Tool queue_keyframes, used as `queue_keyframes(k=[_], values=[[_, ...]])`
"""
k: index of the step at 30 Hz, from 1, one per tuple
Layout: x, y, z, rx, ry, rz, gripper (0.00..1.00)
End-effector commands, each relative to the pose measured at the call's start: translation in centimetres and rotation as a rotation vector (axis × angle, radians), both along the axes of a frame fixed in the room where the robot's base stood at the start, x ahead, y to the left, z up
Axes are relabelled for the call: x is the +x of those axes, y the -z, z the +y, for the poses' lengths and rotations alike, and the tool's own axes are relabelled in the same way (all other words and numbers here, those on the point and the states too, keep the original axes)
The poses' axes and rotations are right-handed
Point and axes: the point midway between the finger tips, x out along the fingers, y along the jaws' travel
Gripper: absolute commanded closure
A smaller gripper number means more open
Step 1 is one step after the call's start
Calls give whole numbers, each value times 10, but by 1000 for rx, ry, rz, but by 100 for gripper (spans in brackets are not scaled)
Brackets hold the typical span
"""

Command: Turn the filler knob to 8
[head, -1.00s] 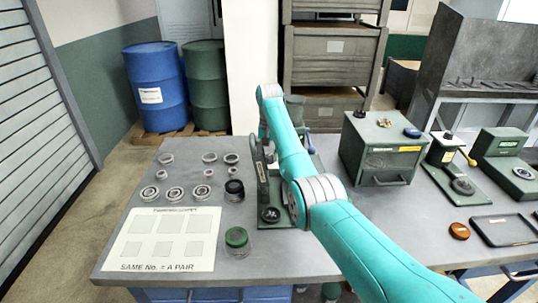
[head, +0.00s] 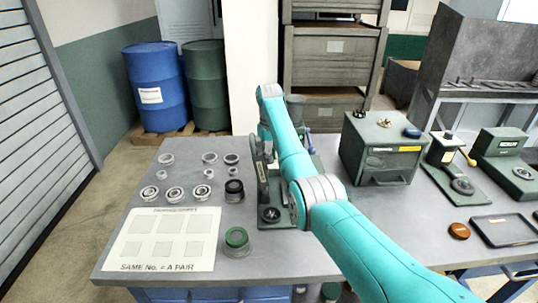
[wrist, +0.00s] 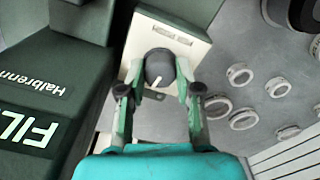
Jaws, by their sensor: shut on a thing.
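In the wrist view a dark round knob (wrist: 158,66) with a white pointer line sits on a pale panel (wrist: 188,42) of a dark green machine (wrist: 70,70). The machine bears the lettering "FIL" and "Halbrenn", partly cut off. The pointer line points toward the bottom of the wrist picture. I cannot read any scale numbers around the knob. My gripper (wrist: 159,74) is shut on the knob, one finger on each side. In the head view my own arm hides the gripper and the knob.
Several metal rings (head: 175,194) lie on the grey table (head: 330,250) at left, near a white pairing sheet (head: 163,240). A green-lidded jar (head: 237,240) and a dark-lidded jar (head: 234,189) stand close by. A green box (head: 384,145) stands right of my arm.

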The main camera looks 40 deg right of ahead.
Motion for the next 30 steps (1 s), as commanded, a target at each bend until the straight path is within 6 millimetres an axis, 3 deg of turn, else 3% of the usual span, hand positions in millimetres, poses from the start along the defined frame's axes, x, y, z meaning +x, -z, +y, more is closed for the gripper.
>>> queue_keyframes(k=[9,25,26,28,30], values=[[0,0,0,0,-131,1,100],[0,0,0,0,-158,1,100],[0,0,0,0,-158,1,64],[0,0,0,0,-158,1,47],[0,0,0,0,-158,1,41]])
